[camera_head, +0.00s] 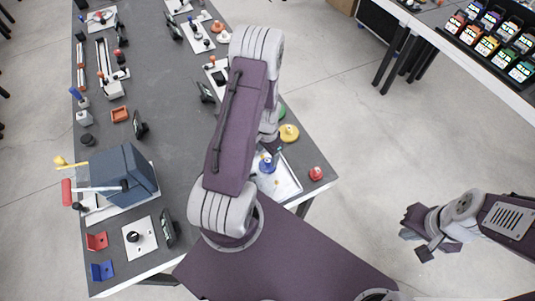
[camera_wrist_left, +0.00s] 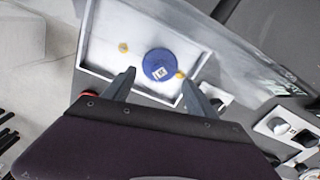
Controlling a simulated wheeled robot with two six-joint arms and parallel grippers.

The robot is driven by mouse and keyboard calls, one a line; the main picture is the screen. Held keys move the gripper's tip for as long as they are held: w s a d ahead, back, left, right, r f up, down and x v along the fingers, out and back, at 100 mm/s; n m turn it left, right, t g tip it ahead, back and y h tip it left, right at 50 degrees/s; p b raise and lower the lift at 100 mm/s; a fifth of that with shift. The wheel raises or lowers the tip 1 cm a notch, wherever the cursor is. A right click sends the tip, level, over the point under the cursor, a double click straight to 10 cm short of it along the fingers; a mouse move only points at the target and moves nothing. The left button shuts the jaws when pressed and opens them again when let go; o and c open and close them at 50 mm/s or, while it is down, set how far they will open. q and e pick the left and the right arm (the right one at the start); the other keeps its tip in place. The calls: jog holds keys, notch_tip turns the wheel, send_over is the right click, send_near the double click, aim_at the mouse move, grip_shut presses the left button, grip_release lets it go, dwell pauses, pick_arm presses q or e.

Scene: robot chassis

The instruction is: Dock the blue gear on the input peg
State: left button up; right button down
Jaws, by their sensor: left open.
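The blue gear (camera_head: 267,165) is a blue disc with a white coded label on top. In the left wrist view the blue gear (camera_wrist_left: 159,64) lies in a white-floored tray (camera_wrist_left: 100,40). One yellow peg (camera_wrist_left: 123,47) stands apart to its left. Another yellow peg (camera_wrist_left: 181,74) shows close to its right edge. I cannot tell which is the input peg. My left gripper (camera_wrist_left: 157,80) is open, its fingertips to either side of the gear's near edge, with nothing held. My right gripper (camera_head: 420,235) hangs off to the right, away from the table; its jaw opening is unclear.
An orange-yellow gear (camera_head: 289,132), a green gear (camera_head: 282,112) and a red part (camera_head: 316,173) sit near the tray along the table's right edge. A blue-grey box with levers (camera_head: 125,175) stands at left.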

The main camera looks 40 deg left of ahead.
aim_at(267, 161)
pick_arm(q)
jog(key=shift+r+p, duration=1.75)
jog(key=shift+r, duration=0.6)
jog(key=shift+f, duration=0.1)
